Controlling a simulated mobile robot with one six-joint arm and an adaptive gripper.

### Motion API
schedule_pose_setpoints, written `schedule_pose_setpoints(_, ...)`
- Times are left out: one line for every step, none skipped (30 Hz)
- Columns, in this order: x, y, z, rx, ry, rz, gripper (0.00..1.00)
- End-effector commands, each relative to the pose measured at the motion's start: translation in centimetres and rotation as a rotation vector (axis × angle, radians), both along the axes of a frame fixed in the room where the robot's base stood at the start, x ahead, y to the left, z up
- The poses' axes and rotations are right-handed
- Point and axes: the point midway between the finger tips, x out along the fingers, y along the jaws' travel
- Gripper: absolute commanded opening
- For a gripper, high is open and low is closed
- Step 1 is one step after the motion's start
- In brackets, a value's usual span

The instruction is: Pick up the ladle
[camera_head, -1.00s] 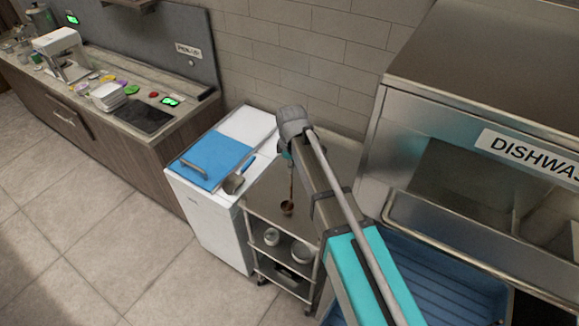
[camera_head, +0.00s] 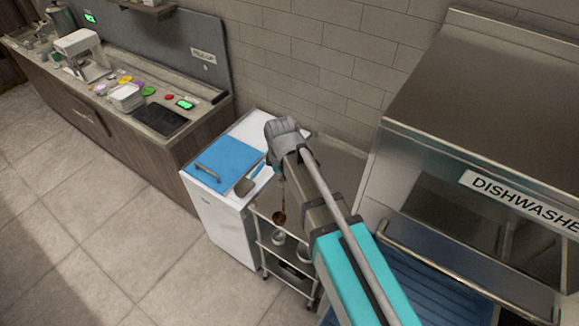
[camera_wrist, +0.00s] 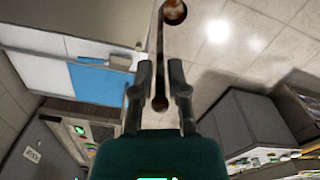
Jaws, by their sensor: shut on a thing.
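The ladle has a long thin handle and a small brown, copper-like bowl (camera_head: 279,218). In the head view it hangs bowl down below the end of my arm, in front of the steel cart. In the wrist view the ladle's handle (camera_wrist: 160,45) runs between the two dark fingers of my gripper (camera_wrist: 160,70). The bowl also shows at the top of that view (camera_wrist: 174,12), over floor tiles. My gripper is shut on the handle. In the head view its fingers are mostly hidden by my own wrist.
A steel cart (camera_head: 340,158) with pots on its lower shelf stands below my arm. To its left is a white chest with a blue lid (camera_head: 230,160) and a spatula-like tool (camera_head: 245,186). The dishwasher (camera_head: 470,130) is close on the right. Floor (camera_head: 170,250) is free at front left.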

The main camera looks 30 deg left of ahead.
Motion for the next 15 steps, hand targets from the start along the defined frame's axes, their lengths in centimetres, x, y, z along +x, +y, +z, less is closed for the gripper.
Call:
schedule_pose_setpoints(-1.0, -0.1, 0.7, 0.000, 0.000, 0.003, 0.00)
schedule_pose_setpoints(-1.4, -0.1, 0.9, 0.000, 0.000, 0.003, 0.00)
schedule_pose_setpoints(-1.9, -0.1, 1.0, 0.000, 0.000, 0.001, 0.00)
schedule_pose_setpoints(-2.2, 0.0, 1.2, 0.000, 0.000, 0.001, 0.00)
schedule_pose_setpoints(-2.5, 0.0, 1.3, 0.000, 0.000, 0.001, 0.00)
schedule_pose_setpoints(-2.8, 0.1, 1.4, 0.000, 0.000, 0.002, 0.00)
schedule_pose_setpoints(-3.1, 0.1, 1.5, 0.000, 0.000, 0.002, 0.00)
schedule_pose_setpoints(-3.3, 0.1, 1.5, 0.000, 0.000, 0.002, 0.00)
schedule_pose_setpoints(-3.4, 0.1, 1.6, 0.000, 0.000, 0.001, 0.00)
schedule_pose_setpoints(-3.6, 0.1, 1.6, 0.000, 0.000, 0.001, 0.00)
schedule_pose_setpoints(-3.7, 0.1, 1.7, 0.000, 0.000, 0.000, 0.00)
schedule_pose_setpoints(-3.7, 0.2, 1.7, 0.000, 0.000, 0.000, 0.00)
schedule_pose_setpoints(-3.8, 0.2, 1.7, 0.000, 0.000, 0.000, 0.00)
schedule_pose_setpoints(-3.8, 0.2, 1.7, 0.000, 0.000, 0.000, 0.00)
schedule_pose_setpoints(-3.9, 0.2, 1.7, 0.000, 0.000, 0.000, 0.00)
